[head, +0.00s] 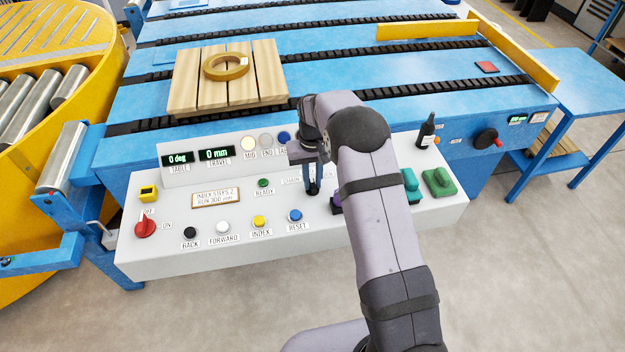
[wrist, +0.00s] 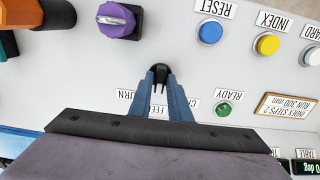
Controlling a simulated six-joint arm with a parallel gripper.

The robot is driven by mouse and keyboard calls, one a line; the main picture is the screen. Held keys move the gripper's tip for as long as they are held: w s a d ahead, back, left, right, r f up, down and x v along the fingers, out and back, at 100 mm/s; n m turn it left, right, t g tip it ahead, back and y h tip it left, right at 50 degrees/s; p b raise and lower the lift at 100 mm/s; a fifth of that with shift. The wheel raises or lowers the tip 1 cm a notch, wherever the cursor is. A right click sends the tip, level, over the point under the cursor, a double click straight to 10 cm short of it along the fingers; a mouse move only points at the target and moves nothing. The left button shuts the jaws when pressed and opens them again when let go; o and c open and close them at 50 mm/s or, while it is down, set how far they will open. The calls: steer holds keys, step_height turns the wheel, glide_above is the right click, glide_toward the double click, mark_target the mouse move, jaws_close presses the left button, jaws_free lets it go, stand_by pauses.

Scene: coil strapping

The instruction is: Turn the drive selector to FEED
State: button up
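The drive selector (wrist: 160,71) is a small black knob on the light grey control panel (head: 340,232). Printed labels stand around it in the wrist view; TURN (wrist: 125,98) and part of FEED (wrist: 157,111) can be read, and a third is mostly covered by a finger. My gripper (wrist: 160,76) points down at the panel, its two blue fingers close against both sides of the knob with no clear gap. In the head view my gripper (head: 313,190) and arm hide most of the selector. Which label the knob points to cannot be told.
A purple knob (wrist: 118,20) stands close by. The RESET button (head: 295,215), INDEX button (head: 259,222) and green READY lamp (head: 263,183) are near. A red switch (head: 145,228) sits far left. Green handles (head: 438,182) and a dark bottle (head: 426,132) are right.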

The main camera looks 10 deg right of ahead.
mark_target(313, 183)
steer(key=shift+o, duration=0.7)
steer(key=shift+r, duration=0.1)
step_height(313, 183, up, 6)
steer(key=shift+f+b, duration=0.1)
steer(key=shift+b, duration=0.95)
steer(key=shift+r, duration=0.7)
